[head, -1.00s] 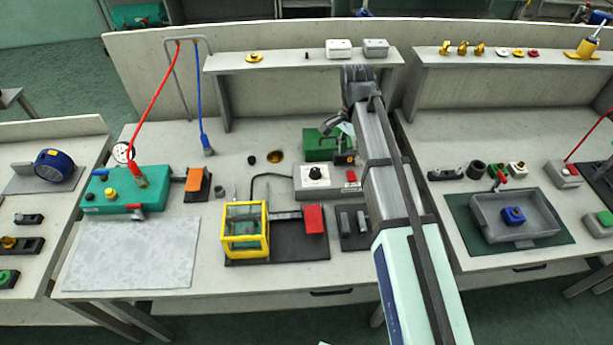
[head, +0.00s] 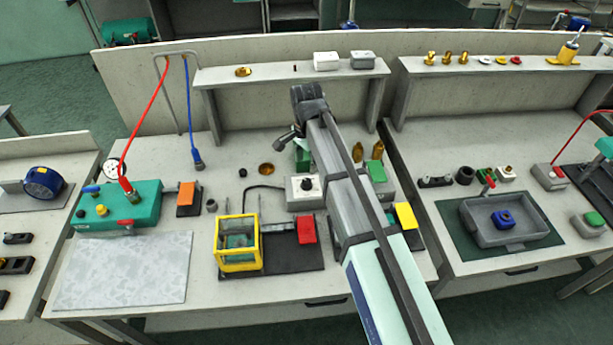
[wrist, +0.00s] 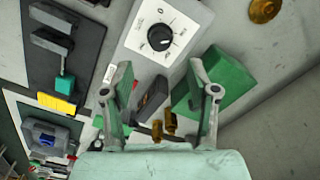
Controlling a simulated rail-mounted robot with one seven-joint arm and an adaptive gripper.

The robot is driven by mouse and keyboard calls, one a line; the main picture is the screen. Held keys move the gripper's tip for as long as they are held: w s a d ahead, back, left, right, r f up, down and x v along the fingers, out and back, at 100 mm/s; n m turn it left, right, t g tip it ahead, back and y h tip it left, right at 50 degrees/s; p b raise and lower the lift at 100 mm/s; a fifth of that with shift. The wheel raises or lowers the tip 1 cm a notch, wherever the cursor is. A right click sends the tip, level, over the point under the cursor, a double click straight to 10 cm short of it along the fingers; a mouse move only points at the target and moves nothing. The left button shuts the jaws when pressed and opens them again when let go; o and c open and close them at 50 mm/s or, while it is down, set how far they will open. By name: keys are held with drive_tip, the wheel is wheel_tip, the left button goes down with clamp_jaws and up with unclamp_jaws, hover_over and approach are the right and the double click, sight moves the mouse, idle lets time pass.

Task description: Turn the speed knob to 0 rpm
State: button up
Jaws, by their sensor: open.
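The speed knob (head: 306,185) is a small black knob on a pale control box (head: 294,201) in the middle of the bench. In the wrist view the black knob (wrist: 160,38) sits at the centre of a white dial face (wrist: 184,22), with a 0 printed beyond it. The knob's exact pointing is too small to read. My gripper (wrist: 160,78) is open, its two fingers apart, with no knob between them. The knob lies ahead of the fingertips and apart from them. In the head view my arm hides the right part of the control box.
A green block (wrist: 228,84) is beside the right finger in the wrist view. Brass fittings (head: 377,150) stand right of my arm. A yellow-framed guard (head: 238,243) and a red flap (head: 306,229) are in front of the box. A shelf (head: 285,72) runs behind.

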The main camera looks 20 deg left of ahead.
sight(307, 181)
wheel_tip(307, 181, down, 8)
drive_tip(key=shift+p, duration=0.9)
clamp_jaws()
